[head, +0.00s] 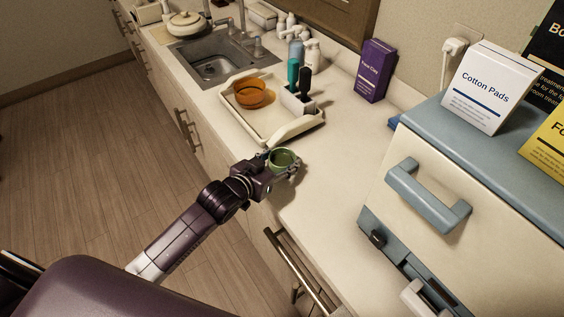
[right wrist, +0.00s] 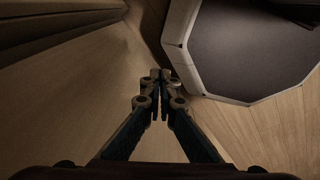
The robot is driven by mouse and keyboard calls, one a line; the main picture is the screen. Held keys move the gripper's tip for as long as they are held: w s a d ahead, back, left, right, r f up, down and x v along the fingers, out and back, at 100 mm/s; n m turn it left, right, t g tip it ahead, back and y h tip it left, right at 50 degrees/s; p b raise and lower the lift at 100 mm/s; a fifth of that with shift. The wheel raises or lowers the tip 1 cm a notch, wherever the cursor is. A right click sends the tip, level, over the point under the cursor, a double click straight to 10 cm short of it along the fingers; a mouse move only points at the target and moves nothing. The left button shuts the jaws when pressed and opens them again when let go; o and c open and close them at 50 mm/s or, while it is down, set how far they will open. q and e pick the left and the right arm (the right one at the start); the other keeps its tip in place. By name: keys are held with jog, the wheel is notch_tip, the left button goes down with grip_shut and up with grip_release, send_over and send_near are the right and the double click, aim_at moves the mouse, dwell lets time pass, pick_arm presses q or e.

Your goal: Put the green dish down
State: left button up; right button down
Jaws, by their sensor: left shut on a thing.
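The green dish (head: 284,158) is a small round bowl near the front edge of the counter in the head view. My left gripper (head: 281,165) is shut on it, with the fingers at its sides. The dish looks about level. I cannot tell whether its underside touches the counter, as the gripper hides part of it. My right gripper (right wrist: 160,78) shows in the right wrist view with its fingertips together and nothing between them, over the floor.
A cream tray (head: 250,133) behind the dish holds an amber bowl (head: 250,94) and a caddy (head: 297,101). A purple box (head: 374,71) stands at the wall. A blue-and-cream cabinet (head: 450,160) is at the right. Bare counter (head: 335,170) lies right of the dish.

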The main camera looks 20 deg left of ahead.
aim_at(282, 163)
pick_arm(q)
notch_tip(282, 163, up, 19)
jog(key=s+a+f+m+g+h+b, duration=0.1)
jog(key=s+f+m+g+h, duration=0.1)
jog(key=s, duration=0.7)
jog(key=s+f+m+g+h+b, duration=0.1)
jog(key=s+f+m+g+h, duration=0.2)
jog(key=s+m+h, duration=0.2)
jog(key=s, duration=0.3)
jog(key=shift+s+a+m+h, duration=0.3)
jog(key=shift+s+a+m, duration=0.1)
